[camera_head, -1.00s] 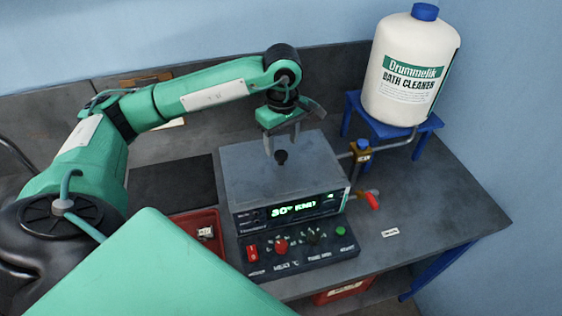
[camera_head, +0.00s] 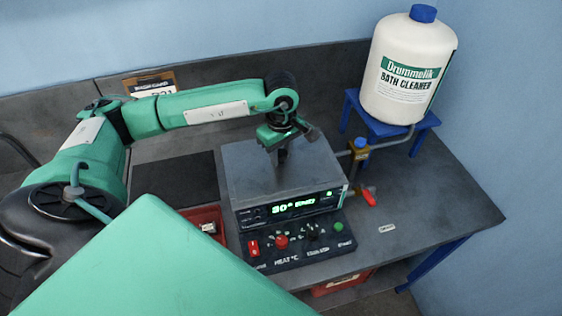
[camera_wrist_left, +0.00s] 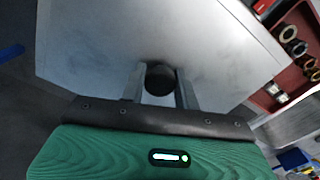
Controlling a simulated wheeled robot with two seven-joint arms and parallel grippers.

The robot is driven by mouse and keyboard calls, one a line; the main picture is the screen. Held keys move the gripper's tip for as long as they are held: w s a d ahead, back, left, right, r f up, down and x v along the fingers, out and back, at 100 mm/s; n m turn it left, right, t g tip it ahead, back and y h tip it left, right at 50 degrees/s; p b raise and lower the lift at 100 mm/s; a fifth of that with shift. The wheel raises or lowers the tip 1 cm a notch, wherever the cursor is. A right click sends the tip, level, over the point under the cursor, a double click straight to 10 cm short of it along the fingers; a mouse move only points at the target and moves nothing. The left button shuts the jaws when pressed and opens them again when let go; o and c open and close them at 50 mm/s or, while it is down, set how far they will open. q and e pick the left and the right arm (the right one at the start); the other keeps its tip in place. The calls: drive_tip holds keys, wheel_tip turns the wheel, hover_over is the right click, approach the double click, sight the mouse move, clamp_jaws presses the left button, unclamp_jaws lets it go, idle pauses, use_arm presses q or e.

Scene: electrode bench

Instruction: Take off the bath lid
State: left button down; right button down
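The bath lid is the flat grey metal top (camera_head: 250,168) of the bath (camera_head: 238,203), with a small dark knob at its middle. It lies flat on the bath. The lid (camera_wrist_left: 215,40) fills much of the left wrist view, with the round black knob (camera_wrist_left: 160,78) between my fingers. My left gripper (camera_head: 281,156) points down over the lid. Its fingers (camera_wrist_left: 160,82) sit on either side of the knob, close against it, and look shut on it. My right gripper is not in view.
A control panel (camera_head: 318,252) with knobs and switches lies in front of the bath. A red tray (camera_head: 208,215) is at its left. A Bath Cleaner jug (camera_head: 408,70) on a blue stand (camera_head: 425,125) and a red-handled tap (camera_head: 369,198) are at the right.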

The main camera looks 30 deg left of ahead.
sight(282, 152)
use_arm(q)
drive_tip(key=shift+r, duration=0.15)
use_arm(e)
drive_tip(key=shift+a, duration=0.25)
